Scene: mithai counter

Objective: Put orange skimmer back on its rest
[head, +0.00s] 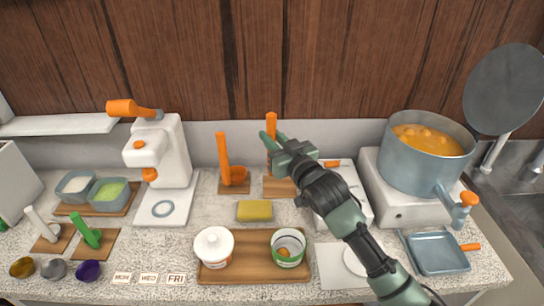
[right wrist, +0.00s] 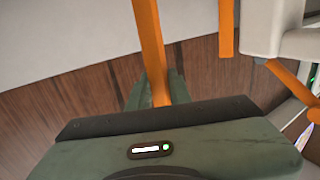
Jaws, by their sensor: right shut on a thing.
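My right gripper (head: 272,140) reaches in over the back of the counter and is shut on an upright orange handle (head: 271,121), which I take to be the orange skimmer's. In the right wrist view the orange handle (right wrist: 149,40) runs down between the fingers (right wrist: 152,92). Below the gripper is a wooden block (head: 276,188), perhaps the rest. The skimmer's lower end is partly hidden by the gripper, so I cannot tell whether it touches the block. My left gripper is not in view.
Another upright orange tool (head: 224,155) stands on a small wooden base just left. A yellow sponge (head: 254,211) lies in front. A wooden tray (head: 240,268) holds a white pot and a green-banded tin. A large pot (head: 410,170) of orange food stands at the right.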

